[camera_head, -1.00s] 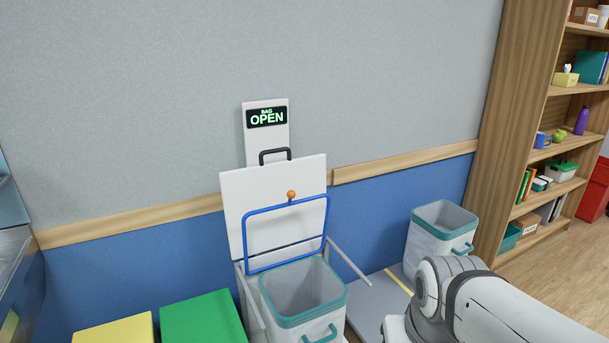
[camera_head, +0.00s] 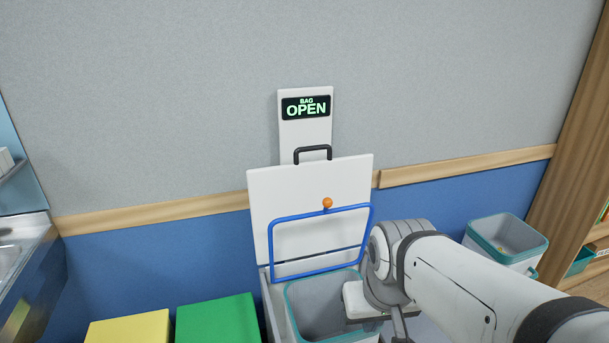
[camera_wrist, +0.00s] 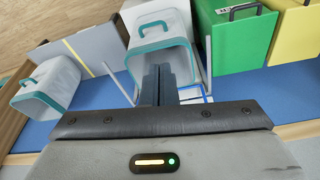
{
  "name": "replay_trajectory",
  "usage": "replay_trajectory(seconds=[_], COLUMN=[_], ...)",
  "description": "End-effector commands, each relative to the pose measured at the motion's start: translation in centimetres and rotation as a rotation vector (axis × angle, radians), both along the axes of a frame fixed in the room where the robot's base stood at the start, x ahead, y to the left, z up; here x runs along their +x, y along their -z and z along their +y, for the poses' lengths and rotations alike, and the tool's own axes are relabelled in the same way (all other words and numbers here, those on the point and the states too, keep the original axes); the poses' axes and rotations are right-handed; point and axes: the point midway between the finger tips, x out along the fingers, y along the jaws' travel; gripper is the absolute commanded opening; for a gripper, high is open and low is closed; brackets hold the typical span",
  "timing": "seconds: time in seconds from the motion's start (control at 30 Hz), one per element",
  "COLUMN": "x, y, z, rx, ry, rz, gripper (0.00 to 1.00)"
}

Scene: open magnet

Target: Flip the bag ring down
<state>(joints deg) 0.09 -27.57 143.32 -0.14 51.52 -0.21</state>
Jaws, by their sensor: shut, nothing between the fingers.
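The blue bag ring (camera_head: 300,215) stands raised in front of the open white lid (camera_head: 262,195), with an orange knob (camera_head: 327,203) on its top bar. The white bin with a teal rim (camera_head: 287,305) is below it, open, and shows also in the wrist view (camera_wrist: 150,52). A sign (camera_head: 306,108) above reads BAG OPEN. My gripper (camera_wrist: 158,70) is shut and empty, its dark fingers in front of the bin's edge in the wrist view. In the head view my arm's end is at the bin's right side, below and right of the ring; its fingertips are hard to make out.
A yellow box (camera_head: 130,330) and a green box (camera_head: 218,318) stand left of the bin. A second teal-rimmed bin (camera_head: 508,240) is to the right, near the wooden shelf (camera_head: 573,160). A metal counter (camera_head: 40,232) is at far left.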

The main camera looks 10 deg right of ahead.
Motion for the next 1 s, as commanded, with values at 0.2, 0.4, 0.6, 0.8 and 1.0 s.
replay_trajectory(seconds=[0.2,0.4,0.6,0.8,1.0], x=[1.1,8.7,20.5,31.8,39.5], y=[-0.8,-4.7,-8.2,-9.2,-8.4], z=[0.0,1.6,1.2,0.7,0.2], rx=[0.002,0.012,0.025,0.033,0.038], ry=[0.0,0.007,0.006,0.006,0.007], rz=[-0.005,-0.052,-0.13,-0.209,-0.269], gripper=[0.0,0.0,0.0,0.0,0.0])
